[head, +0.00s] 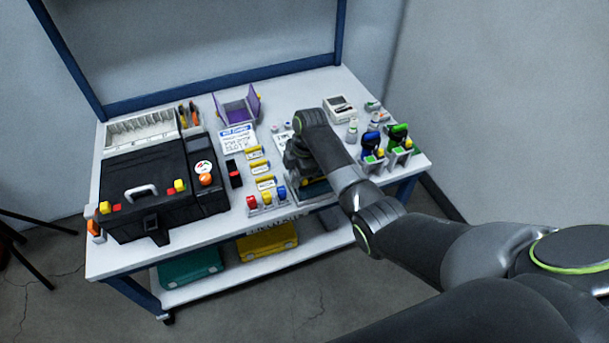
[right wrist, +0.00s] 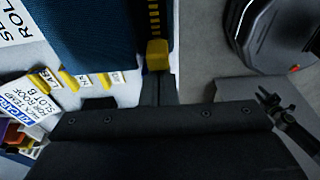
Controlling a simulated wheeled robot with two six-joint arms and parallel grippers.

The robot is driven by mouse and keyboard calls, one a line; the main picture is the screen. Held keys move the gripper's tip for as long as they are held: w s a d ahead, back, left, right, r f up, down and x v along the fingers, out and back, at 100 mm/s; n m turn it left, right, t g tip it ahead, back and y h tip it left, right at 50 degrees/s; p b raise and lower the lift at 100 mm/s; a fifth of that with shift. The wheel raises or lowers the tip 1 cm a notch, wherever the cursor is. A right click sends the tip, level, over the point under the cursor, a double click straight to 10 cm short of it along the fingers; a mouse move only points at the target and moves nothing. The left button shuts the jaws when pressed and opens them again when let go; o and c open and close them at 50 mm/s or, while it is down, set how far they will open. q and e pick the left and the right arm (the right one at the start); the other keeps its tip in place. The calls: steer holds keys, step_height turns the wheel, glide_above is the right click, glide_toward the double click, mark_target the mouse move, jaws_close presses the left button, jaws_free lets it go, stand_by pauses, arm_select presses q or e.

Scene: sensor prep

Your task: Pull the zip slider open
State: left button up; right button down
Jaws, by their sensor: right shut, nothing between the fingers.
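A dark blue fabric pouch (right wrist: 90,28) fills the upper left of the right wrist view. A black zip strip with yellow teeth (right wrist: 154,18) runs along its right side. A yellow zip slider (right wrist: 157,54) sits at the near end of the visible teeth. My right gripper (right wrist: 157,88) is shut and empty, its fingers just below the slider in that view. I cannot tell whether they touch it. In the head view my right gripper (head: 299,157) points down at the bench's front middle, hiding most of the pouch. My left gripper is not in view.
The white bench (head: 300,96) holds a black toolbox (head: 150,190) at left, a purple open box (head: 238,107) at the back, and yellow-labelled slots (head: 261,167) beside my gripper. Blue and green tools (head: 397,137) stand at right. A lower shelf carries a yellow case (head: 268,242).

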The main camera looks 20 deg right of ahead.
mark_target(312, 181)
steer(key=shift+d, duration=0.1)
steer(key=shift+d+p, duration=0.5)
steer(key=shift+d, duration=2)
steer(key=shift+w+d, duration=0.15)
steer(key=shift+d, duration=3.8)
steer(key=shift+a, duration=0.3)
steer(key=shift+a, duration=0.15)
